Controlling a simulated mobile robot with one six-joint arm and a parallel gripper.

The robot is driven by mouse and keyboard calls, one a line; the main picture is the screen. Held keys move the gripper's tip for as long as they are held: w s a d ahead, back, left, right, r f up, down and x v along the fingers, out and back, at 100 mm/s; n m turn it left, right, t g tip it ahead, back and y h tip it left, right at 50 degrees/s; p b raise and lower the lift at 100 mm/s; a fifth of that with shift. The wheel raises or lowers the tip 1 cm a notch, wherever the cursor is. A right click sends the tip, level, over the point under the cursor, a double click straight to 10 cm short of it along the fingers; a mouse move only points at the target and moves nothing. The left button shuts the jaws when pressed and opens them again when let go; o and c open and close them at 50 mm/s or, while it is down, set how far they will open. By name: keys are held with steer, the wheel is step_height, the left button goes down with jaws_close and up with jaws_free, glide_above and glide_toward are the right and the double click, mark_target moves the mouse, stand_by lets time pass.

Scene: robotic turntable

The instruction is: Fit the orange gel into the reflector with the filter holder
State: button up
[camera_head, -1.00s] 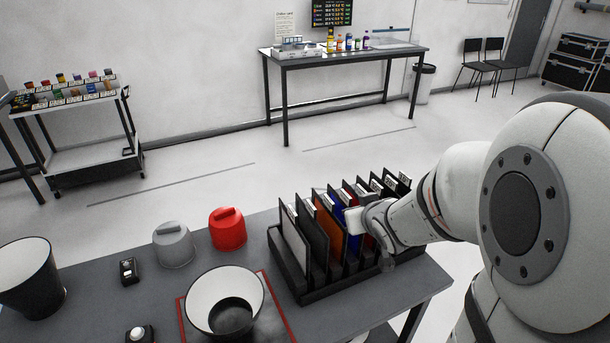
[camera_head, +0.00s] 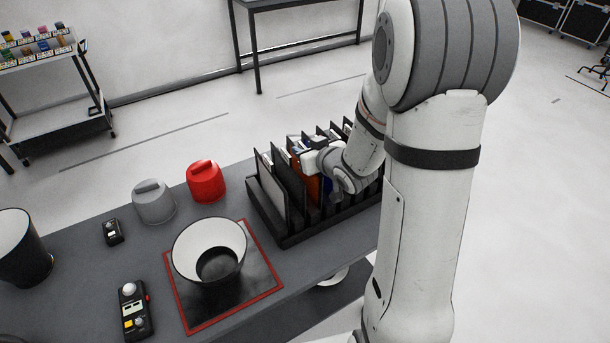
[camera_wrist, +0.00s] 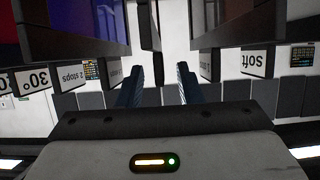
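The orange gel (camera_head: 312,188) is a dark-framed sheet standing in the black filter rack (camera_head: 300,236). My gripper (camera_head: 304,158) is over the rack at the top of the orange gel and partly covers it. In the wrist view, the fingers (camera_wrist: 160,85) are apart, with the thin dark edge of a frame (camera_wrist: 150,40) between and beyond them; I cannot tell whether they touch it. A reflector (camera_head: 212,250), black outside and white inside, stands open side up on a red-edged black mat (camera_head: 240,299). I cannot tell which part is its filter holder.
Several other framed filters stand in the rack close on both sides, including a pale one (camera_head: 268,192). A red cap (camera_head: 206,182), a grey cap (camera_head: 154,202), a light meter (camera_head: 134,312) and another reflector (camera_head: 22,250) are on the grey table.

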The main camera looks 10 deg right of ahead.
steer(key=shift+x, duration=0.85)
steer(key=shift+r, duration=0.1)
jaws_close()
